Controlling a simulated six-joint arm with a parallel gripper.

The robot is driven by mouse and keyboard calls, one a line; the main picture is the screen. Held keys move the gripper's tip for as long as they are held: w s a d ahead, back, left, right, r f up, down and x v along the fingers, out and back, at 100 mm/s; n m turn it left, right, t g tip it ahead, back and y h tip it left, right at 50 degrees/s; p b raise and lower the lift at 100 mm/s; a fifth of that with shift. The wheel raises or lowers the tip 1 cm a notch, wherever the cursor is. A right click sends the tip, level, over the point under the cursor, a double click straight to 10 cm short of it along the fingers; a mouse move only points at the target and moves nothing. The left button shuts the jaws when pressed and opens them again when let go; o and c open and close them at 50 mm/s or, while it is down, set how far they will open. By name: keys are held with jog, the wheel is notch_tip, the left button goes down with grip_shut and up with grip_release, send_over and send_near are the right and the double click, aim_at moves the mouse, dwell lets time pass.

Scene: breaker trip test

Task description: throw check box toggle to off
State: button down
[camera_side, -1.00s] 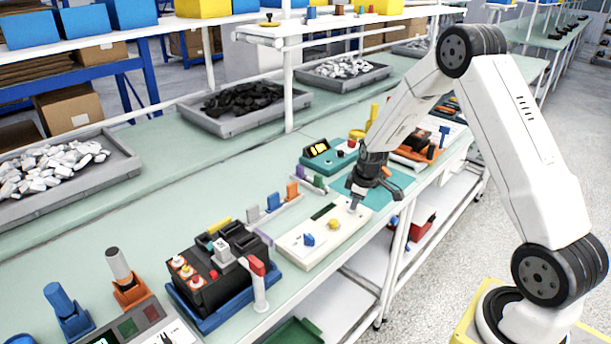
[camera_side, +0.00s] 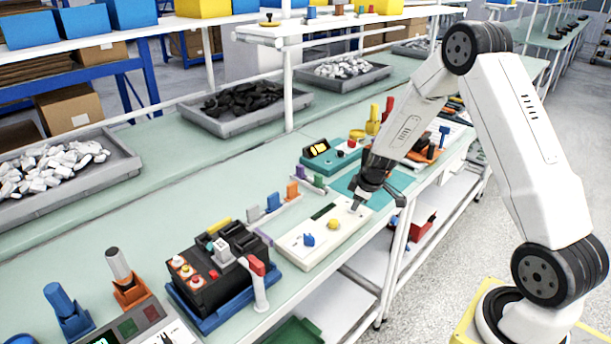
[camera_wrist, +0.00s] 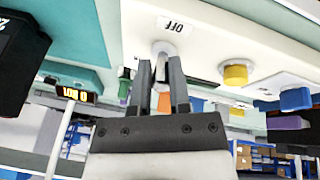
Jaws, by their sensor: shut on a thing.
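The cream check box (camera_side: 310,247) sits at the bench's front edge in the side view, with a blue knob (camera_side: 309,240), a yellow knob (camera_side: 333,224) and a dark display strip. My gripper (camera_side: 356,206) is tilted down over its far right end. In the wrist view, turned upside down, the box face (camera_wrist: 215,40) fills the top, with an OFF label (camera_wrist: 174,24) beside the toggle's pale round base (camera_wrist: 163,48). My gripper (camera_wrist: 163,68) is shut on the toggle, its dark fingers on either side of the lever. The fingers partly hide the lever.
A dark battery-like unit (camera_side: 205,285) in a blue tray, with a red-tipped lever (camera_side: 258,285), stands left of the box. A teal unit (camera_side: 325,160) with a lit display and an orange unit (camera_side: 412,150) lie behind. The bench's front edge is close.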

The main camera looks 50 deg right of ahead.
jog(key=shift+w+r, duration=0.1)
dwell(0.3)
jog(key=c, duration=0.6)
grip_release()
jog(key=shift+v, duration=3.9)
jog(key=shift+s+a+r+m+g+y, duration=0.2)
jog(key=shift+s+a+r+m, duration=0.4)
jog(key=shift+s+a, duration=2.1)
jog(key=shift+s+a+r+m+g+y, duration=0.1)
jog(key=shift+s+a+r+m+g, duration=0.5)
jog(key=shift+s+a, duration=2.05)
jog(key=shift+s+a+r+m+y, duration=0.1)
jog(key=shift+s+a+m, duration=1.1)
jog(key=shift+a, duration=2.75)
